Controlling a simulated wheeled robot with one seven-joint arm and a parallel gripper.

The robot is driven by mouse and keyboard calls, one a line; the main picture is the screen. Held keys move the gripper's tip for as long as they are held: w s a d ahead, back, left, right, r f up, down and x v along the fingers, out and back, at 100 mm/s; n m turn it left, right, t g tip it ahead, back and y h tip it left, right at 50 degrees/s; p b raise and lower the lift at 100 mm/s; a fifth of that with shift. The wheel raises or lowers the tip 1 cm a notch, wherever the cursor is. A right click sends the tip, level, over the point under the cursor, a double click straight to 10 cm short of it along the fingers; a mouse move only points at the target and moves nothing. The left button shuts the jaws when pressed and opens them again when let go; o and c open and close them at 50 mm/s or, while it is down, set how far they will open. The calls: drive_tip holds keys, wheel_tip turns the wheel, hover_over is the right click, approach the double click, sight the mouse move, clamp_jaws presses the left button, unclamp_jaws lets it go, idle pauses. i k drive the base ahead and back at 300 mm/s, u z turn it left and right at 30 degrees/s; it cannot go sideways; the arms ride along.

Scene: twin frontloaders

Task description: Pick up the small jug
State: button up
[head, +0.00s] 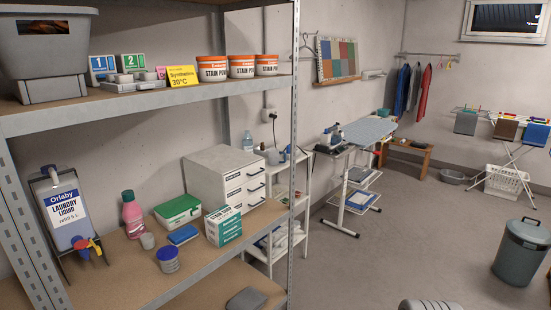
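No thing in view shows clearly as a small jug. My gripper is not in view.
The metal shelving's front post (294,130) stands between the middle shelf (120,268) and the room. A laundry liquid container (65,213), green box (178,210), blue-lidded tub (168,260) and white drawer unit (213,180) crowd that shelf. Grey floor (400,235) is open right, near a bin (522,253).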

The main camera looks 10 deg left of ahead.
sight(276, 157)
drive_tip(key=z, duration=0.45)
drive_tip(key=i, duration=5)
drive_tip(key=u, duration=4.55)
drive_tip(key=i, duration=0.5)
drive_tip(key=u, duration=0.05)
